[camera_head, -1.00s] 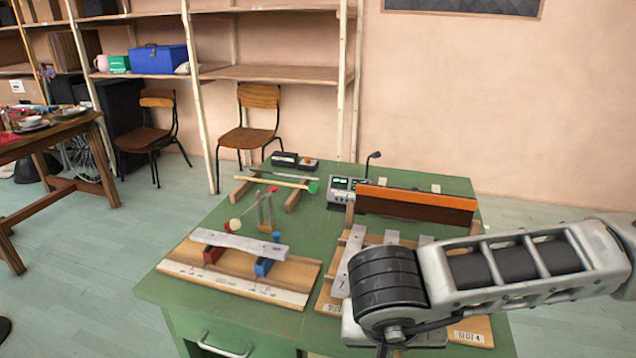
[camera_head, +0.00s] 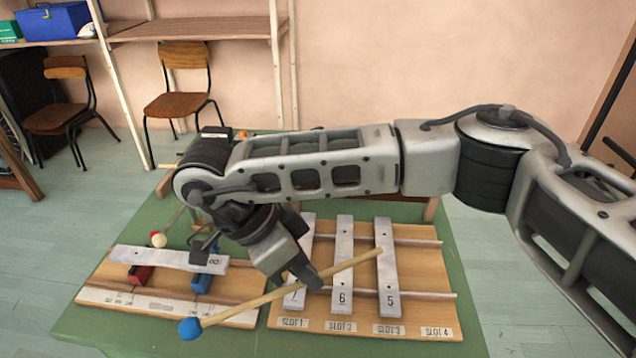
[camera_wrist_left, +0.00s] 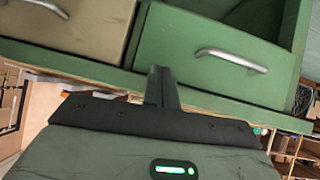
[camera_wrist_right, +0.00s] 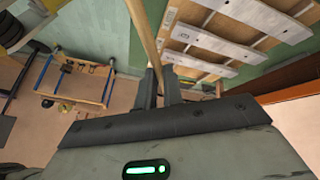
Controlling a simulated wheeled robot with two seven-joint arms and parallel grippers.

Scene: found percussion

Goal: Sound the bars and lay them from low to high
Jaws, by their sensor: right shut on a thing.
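My right gripper (camera_head: 306,276) is shut on the wooden stick of a blue-headed mallet (camera_head: 232,313). The blue head points down-left, in front of the test stand. On the slot board (camera_head: 383,328), bar 7 (camera_head: 304,240) lies at slot 1, partly hidden by my gripper, bar 6 (camera_head: 342,262) at slot 2 and bar 5 (camera_head: 386,270) at slot 3. Slot 4 holds no bar. My left gripper (camera_wrist_left: 163,85) is shut and empty, by the drawer fronts.
My right arm hides much of the table's back. The green table (camera_head: 72,325) has bare surface at its left front corner. Chairs (camera_head: 180,103) and shelves stand behind.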

